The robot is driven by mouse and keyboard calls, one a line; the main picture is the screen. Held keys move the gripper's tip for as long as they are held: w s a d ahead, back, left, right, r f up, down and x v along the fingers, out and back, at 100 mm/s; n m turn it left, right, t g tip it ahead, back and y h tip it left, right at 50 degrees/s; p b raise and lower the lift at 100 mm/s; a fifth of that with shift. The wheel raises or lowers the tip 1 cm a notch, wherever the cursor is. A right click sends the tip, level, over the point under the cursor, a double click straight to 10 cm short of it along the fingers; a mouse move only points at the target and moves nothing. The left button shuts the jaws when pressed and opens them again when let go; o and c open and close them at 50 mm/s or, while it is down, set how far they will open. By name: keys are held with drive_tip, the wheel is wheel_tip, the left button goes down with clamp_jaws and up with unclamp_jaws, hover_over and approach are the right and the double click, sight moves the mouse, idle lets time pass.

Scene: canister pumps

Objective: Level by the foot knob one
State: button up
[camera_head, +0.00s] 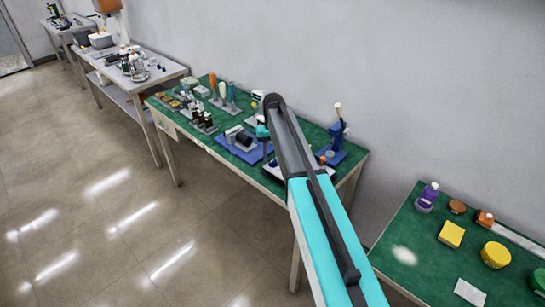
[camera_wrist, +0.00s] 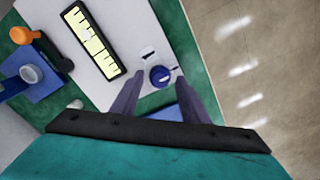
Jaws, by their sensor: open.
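In the wrist view a small dark blue round knob (camera_wrist: 160,76) sits near the edge of a white plate (camera_wrist: 92,82). A long level gauge (camera_wrist: 89,42) with a black frame, pale yellow face and black marks lies on the same plate. My gripper (camera_wrist: 160,80) is open and empty, with one purple-grey finger on each side of the knob in the picture. I cannot tell the height of the fingertips over the plate. In the head view my arm hides the knob and most of the plate.
An orange-topped tool (camera_wrist: 22,36) on a blue base stands left of the plate in the wrist view. In the head view, the green table (camera_head: 190,121) holds several tools, including a blue stand (camera_head: 337,133). Another green table (camera_head: 410,238) is at right. The floor is clear.

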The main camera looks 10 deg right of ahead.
drive_tip(key=shift+f, duration=0.45)
drive_tip(key=shift+c, duration=0.2)
clamp_jaws()
drive_tip(key=shift+n, duration=0.3)
